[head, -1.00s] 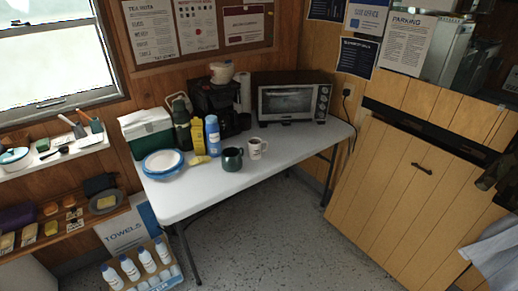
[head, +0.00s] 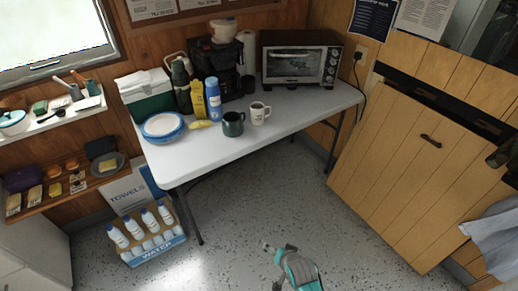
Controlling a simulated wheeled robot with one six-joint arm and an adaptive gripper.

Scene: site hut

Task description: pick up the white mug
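The white mug (head: 258,113) stands upright on the white folding table (head: 190,160), near its front edge. It has dark print on its side and its handle points right. A dark green mug (head: 233,124) stands close to its left. My gripper (head: 271,260) shows at the bottom of the head view, low over the floor and well in front of the table. It is apart from both mugs. Its fingers are too small and blurred here to tell whether they are open or shut.
Behind the mugs stand a blue bottle (head: 213,98), a yellow packet (head: 199,100), a coffee maker (head: 228,75) and a toaster oven (head: 300,62). Plates (head: 163,127) and a green cooler (head: 147,97) are at left. Clear tabletop lies right of the white mug. A bottle crate (head: 150,245) is on the floor.

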